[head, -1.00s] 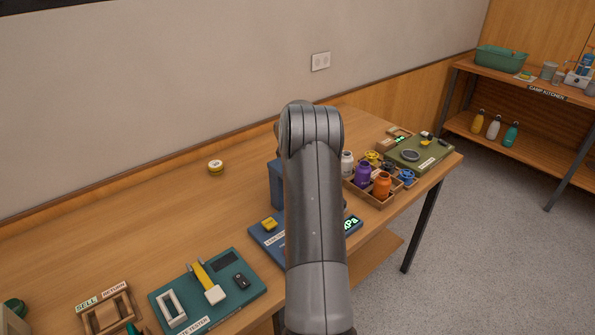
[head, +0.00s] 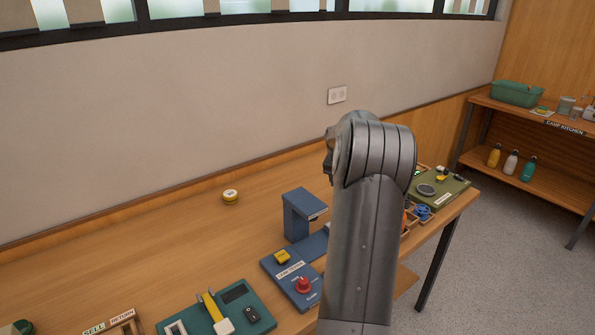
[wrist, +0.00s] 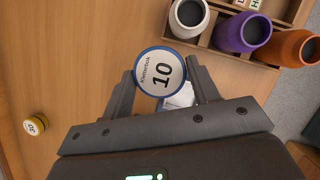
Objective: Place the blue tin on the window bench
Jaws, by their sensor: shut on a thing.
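The blue tin (wrist: 158,56) shows in the wrist view as a round tin with a blue rim and a white lid marked 10. My gripper (wrist: 161,76) is shut on it, with one finger on each side. Wood surface shows around the tin; I cannot tell how high it is held. In the head view my arm hides the gripper and the tin. A long wooden bench (head: 130,250) runs along the wall below the windows. I cannot tell for sure that it is the window bench.
A blue tester stand (head: 300,215) and teal tester board (head: 255,312) are nearby. A tray holds white (wrist: 189,17), purple (wrist: 243,32) and orange (wrist: 292,47) jars. The back left is clear.

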